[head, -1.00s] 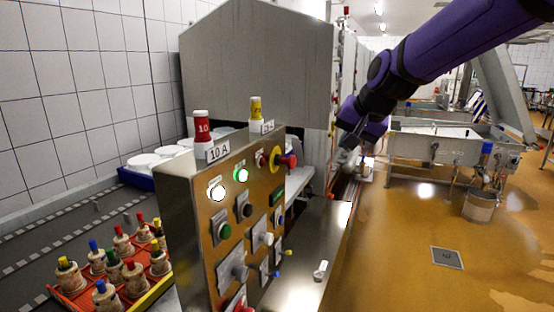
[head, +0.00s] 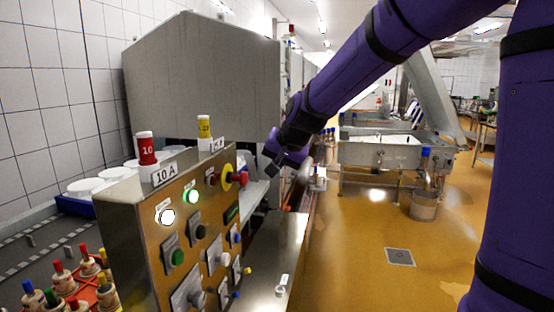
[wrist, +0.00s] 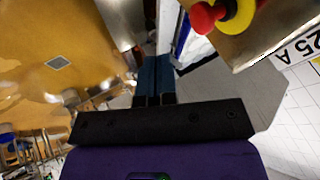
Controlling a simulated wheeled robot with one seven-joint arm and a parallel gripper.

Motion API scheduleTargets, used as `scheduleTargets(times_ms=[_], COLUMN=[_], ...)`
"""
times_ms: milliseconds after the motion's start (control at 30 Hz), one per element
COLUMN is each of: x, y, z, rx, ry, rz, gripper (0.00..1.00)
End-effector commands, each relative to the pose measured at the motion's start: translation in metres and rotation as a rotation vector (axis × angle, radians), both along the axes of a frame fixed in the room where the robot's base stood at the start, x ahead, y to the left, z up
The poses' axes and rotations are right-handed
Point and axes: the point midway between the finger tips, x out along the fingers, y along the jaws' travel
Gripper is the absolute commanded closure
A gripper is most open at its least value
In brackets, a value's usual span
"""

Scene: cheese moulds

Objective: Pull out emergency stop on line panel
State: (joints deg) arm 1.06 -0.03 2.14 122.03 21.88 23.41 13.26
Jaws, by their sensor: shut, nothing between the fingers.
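The emergency stop (head: 241,179) is a red knob on a yellow collar (head: 226,173). It sticks out from the upper right of the brass-coloured line panel (head: 148,205). In the wrist view the red knob (wrist: 203,17) and yellow collar (wrist: 237,13) are at the top, right of my fingers. My gripper (head: 271,168) is to the right of the knob in the head view, apart from it. In the wrist view my gripper (wrist: 160,62) has its two dark fingers together, with nothing between them.
The panel also bears several lamps, switches and knobs. A grey machine housing (head: 200,80) rises behind. A steel surface (head: 270,262) lies right of the panel, and open floor (head: 350,265) beyond it.

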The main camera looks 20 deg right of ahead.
Motion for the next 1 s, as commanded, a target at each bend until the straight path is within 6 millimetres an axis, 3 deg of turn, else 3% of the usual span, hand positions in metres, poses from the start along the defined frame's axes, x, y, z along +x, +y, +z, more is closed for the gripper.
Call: scheduleTargets(times_ms=[267, 600, 1000], x=[0.030, 0.051, 0.053], y=[0.008, 0.038, 0.041], z=[-0.042, -0.041, -0.041], rx=[0.001, 0.000, 0.000], ry=[0.004, -0.001, -0.001], rz=[0.001, 0.001, 0.000], gripper=[1.00, 1.00, 1.00])
